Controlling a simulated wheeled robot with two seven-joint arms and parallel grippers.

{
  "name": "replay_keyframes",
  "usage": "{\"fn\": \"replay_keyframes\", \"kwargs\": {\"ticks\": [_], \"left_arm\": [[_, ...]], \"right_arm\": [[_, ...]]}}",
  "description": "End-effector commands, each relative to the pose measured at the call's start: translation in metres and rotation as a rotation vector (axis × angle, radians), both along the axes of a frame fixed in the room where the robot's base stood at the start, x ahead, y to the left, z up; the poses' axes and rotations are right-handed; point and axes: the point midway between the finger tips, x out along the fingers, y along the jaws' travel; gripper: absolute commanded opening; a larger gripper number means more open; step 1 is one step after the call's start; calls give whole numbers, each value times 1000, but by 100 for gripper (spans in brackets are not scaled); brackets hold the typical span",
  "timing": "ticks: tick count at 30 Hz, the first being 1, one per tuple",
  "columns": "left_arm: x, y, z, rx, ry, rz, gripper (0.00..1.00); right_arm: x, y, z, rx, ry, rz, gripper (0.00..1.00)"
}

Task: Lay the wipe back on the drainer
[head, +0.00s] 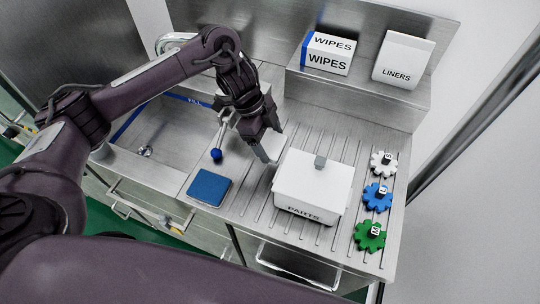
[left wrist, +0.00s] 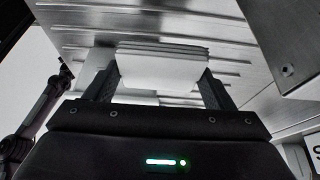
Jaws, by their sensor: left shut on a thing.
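My left gripper (head: 268,156) is over the ribbed steel drainer (head: 262,205), just left of the white PARTS box. In the left wrist view its two fingers (left wrist: 160,88) are shut on a folded white wipe (left wrist: 165,70), which lies flat between them in stacked layers. The ribbed drainer (left wrist: 195,22) shows behind the wipe in that view. In the head view the gripper largely hides the wipe, and I cannot tell whether it touches the drainer. My right gripper is not in view.
The PARTS box (head: 310,185) stands on the drainer; white (head: 383,163), blue (head: 377,197) and green (head: 370,236) gears lie to its right. A blue pad (head: 209,187) lies beside the sink (head: 165,130). WIPES (head: 327,54) and LINERS (head: 403,60) boxes stand on the rear shelf.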

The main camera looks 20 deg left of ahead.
Motion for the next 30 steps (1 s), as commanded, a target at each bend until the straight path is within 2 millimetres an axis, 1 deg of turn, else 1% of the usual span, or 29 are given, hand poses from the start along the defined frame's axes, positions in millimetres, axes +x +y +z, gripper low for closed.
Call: {"fn": "replay_keyframes", "kwargs": {"ticks": [1, 10, 15, 17, 27, 28, 30], "left_arm": [[-1, -1, -12, -2, 5, 0, 58], [0, 0, -35, -1, 1, 0, 58], [0, 0, -60, 0, 3, 2, 58], [0, 0, -66, 0, 1, 1, 58], [0, 0, -71, 0, -1, 0, 58], [0, 0, -71, 0, -1, 0, 77], [0, 0, -71, 0, -1, 0, 85]], "right_arm": [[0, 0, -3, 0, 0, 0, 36], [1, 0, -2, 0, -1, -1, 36], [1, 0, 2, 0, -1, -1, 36], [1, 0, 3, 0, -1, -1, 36], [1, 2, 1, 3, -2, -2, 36], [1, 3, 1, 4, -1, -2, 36], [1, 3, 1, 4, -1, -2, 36]]}}
